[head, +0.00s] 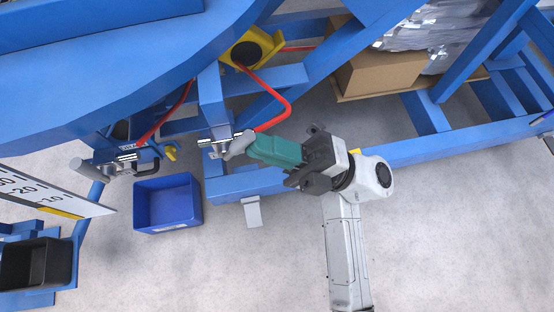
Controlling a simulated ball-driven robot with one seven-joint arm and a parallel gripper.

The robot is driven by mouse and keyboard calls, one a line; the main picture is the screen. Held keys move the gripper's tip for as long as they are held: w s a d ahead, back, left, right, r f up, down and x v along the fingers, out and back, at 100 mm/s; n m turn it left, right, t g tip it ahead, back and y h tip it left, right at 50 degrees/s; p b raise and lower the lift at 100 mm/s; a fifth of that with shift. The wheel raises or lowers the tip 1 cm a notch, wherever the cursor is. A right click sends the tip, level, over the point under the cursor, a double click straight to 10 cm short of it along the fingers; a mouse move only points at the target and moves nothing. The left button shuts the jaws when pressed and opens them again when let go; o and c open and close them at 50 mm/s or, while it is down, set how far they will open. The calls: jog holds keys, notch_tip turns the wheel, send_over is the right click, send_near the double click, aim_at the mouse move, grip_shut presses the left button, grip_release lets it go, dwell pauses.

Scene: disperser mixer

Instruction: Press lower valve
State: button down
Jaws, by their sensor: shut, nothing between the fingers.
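Two small metal valves show in the head view. One valve (216,142) sits on the blue frame near the middle, at the end of a red hose. The other valve (125,158) is farther left, beside a yellow part and another red hose. I cannot tell from this view which one is the lower valve. My gripper (232,150) has a teal body and is shut and empty. Its fingertips point left and overlap the right side of the middle valve. I cannot tell whether they touch it. They partly hide that valve.
Blue frame beams (400,150) run around and behind my gripper. A blue bin (168,228) stands on the floor below the valves. A black bin (38,262) and a white scale plate (45,192) are at left. A cardboard box (378,72) lies behind.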

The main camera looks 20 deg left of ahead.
aim_at(249, 139)
jog(key=shift+a+r+n+h+p, duration=0.2)
jog(key=shift+r+n+h+p, duration=0.3)
jog(key=shift+r+h+p, duration=0.45)
jog(key=shift+s+a+r+n+h+p, duration=0.15)
jog(key=shift+s+a+r+h+p, duration=0.2)
jog(key=shift+h+p, duration=0.45)
jog(key=shift+s+a+r+n+h+p, duration=0.15)
jog(key=shift+s+a+r+h+p, duration=0.15)
jog(key=shift+h+p, duration=0.4)
jog(key=shift+a+r+p, duration=0.1)
jog(key=shift+a+p, duration=0.05)
jog(key=shift+p, duration=0.2)
